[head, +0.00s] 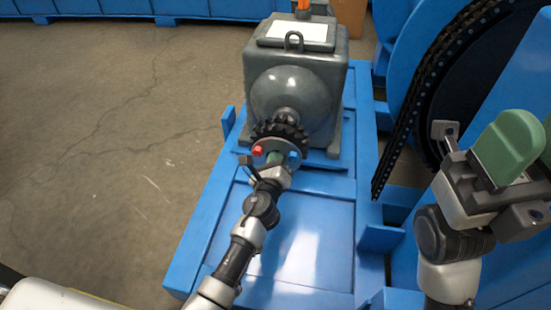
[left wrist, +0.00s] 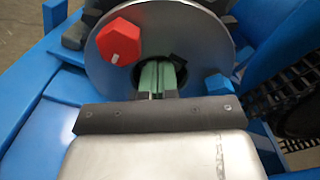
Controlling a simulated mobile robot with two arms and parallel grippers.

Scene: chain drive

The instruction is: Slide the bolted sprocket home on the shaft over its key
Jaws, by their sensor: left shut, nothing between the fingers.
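The black toothed sprocket (head: 278,130) sits around the shaft (head: 287,112) in front of the grey gearbox (head: 292,92). Its round metal plate (left wrist: 180,25) faces my left wrist camera. A red bolt head (left wrist: 119,42) and a blue bolt head (left wrist: 218,84) show on the plate. My left gripper (left wrist: 157,78) is shut and empty, its green fingers at the dark central opening of the plate. I cannot tell whether they touch it. In the head view the left gripper (head: 275,158) partly covers the plate. The key cannot be made out. My right gripper (head: 528,145) is at the right, away from the sprocket, partly cut off.
The gearbox stands on a blue frame (head: 310,225) with a bare front plate. A black chain (head: 425,90) hangs over a large wheel at the right, near my right arm. The concrete floor (head: 110,130) at the left is clear.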

